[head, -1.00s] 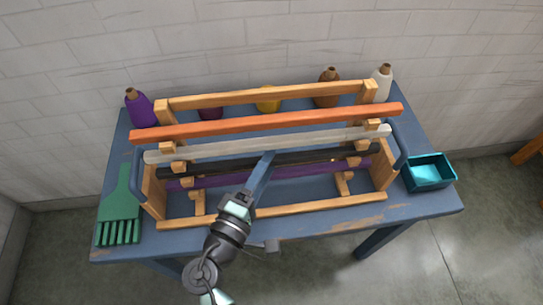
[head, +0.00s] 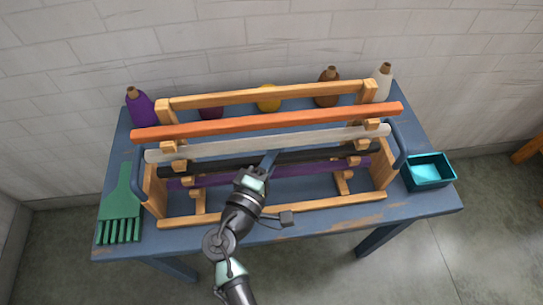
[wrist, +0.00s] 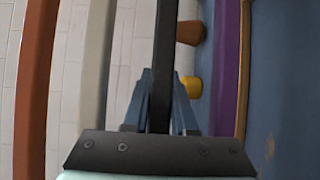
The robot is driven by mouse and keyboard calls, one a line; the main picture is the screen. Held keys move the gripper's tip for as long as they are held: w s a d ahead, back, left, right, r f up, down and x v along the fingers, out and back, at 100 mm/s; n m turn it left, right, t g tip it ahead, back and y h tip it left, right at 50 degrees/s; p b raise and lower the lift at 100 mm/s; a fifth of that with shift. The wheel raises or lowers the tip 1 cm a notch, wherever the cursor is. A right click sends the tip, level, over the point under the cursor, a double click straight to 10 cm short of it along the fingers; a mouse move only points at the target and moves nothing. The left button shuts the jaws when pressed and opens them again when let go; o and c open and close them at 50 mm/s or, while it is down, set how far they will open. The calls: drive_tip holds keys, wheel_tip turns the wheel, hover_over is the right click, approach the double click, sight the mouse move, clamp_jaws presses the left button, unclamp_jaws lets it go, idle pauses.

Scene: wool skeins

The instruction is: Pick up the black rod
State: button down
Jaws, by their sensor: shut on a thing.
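The black rod (head: 312,156) lies across the wooden rack, below the pale grey rod and above the purple rod in the head view. In the wrist view the black rod (wrist: 165,60) runs upright in the picture between the two blue fingers of my gripper (wrist: 161,100). The gripper is shut on it. The rod's ends look still within the rack; whether it is lifted is unclear.
The orange rod (head: 270,122), pale grey rod (head: 230,149) and purple rod (head: 300,171) lie close by on the wooden rack (head: 330,202). Several bottles stand behind it. A green comb-like tool (head: 122,205) lies left and a teal tray (head: 432,181) right.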

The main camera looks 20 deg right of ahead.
idle(0.4)
drive_tip(key=s+a+r, duration=0.1)
drive_tip(key=s+a, duration=0.1)
drive_tip(key=s, duration=0.6)
drive_tip(key=s+a+r, duration=0.1)
drive_tip(key=s+a, duration=0.2)
drive_tip(key=s, duration=0.6)
drive_tip(key=v, duration=1.3)
drive_tip(key=shift+s+f+p, duration=0.2)
drive_tip(key=shift+f+p, duration=0.05)
drive_tip(key=shift+p, duration=0.05)
